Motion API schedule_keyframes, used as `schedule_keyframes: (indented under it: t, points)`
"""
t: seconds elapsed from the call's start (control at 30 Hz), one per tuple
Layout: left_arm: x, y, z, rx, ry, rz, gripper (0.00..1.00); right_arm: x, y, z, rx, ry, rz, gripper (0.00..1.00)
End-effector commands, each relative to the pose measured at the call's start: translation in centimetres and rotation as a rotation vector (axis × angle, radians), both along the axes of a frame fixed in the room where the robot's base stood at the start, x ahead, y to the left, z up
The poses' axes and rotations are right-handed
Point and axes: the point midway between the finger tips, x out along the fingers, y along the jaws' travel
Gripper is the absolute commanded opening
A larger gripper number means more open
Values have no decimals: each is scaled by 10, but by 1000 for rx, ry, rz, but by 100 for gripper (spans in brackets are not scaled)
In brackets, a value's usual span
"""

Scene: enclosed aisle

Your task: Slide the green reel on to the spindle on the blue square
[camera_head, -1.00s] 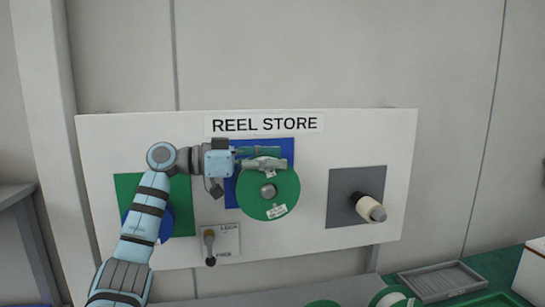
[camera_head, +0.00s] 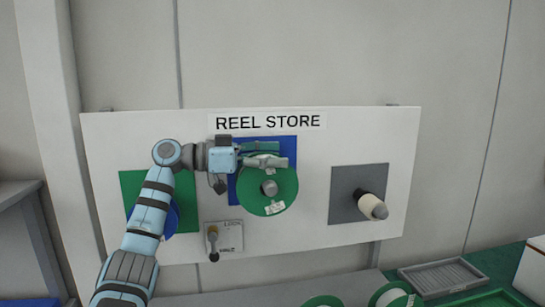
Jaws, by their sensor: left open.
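The green reel (camera_head: 258,204) is on the reel store board, in front of the blue square (camera_head: 285,145). The grey end of the spindle (camera_head: 269,188) shows through the reel's hub, so the reel sits around it. How far along the spindle it is cannot be told from this front view. My left gripper (camera_head: 280,154) is open at the reel's upper edge, its fingers pointing right and overlapping the top of the reel. Whether they touch it is unclear. My right gripper is not in view.
A green square (camera_head: 132,185) with a blue reel (camera_head: 171,221) is partly behind my left arm. A lever (camera_head: 213,243) on a small plate points down. A grey square (camera_head: 345,205) has a cream-tipped spindle (camera_head: 372,206). A grey tray (camera_head: 440,275) and reels lie below.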

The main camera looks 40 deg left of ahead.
Motion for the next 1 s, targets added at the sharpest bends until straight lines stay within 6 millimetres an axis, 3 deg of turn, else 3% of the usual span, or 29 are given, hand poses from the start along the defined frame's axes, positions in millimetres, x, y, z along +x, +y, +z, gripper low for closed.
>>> schedule_keyframes:
  t: [0.17,0.4,0.6,1.0]
  points:
    - [-11,10,0,1,2,4,69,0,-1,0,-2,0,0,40]
    - [-62,50,3,2,4,6,69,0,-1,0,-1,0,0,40]
    - [-91,72,5,0,1,2,69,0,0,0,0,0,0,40]
    - [-95,75,7,0,-4,0,69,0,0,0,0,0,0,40]
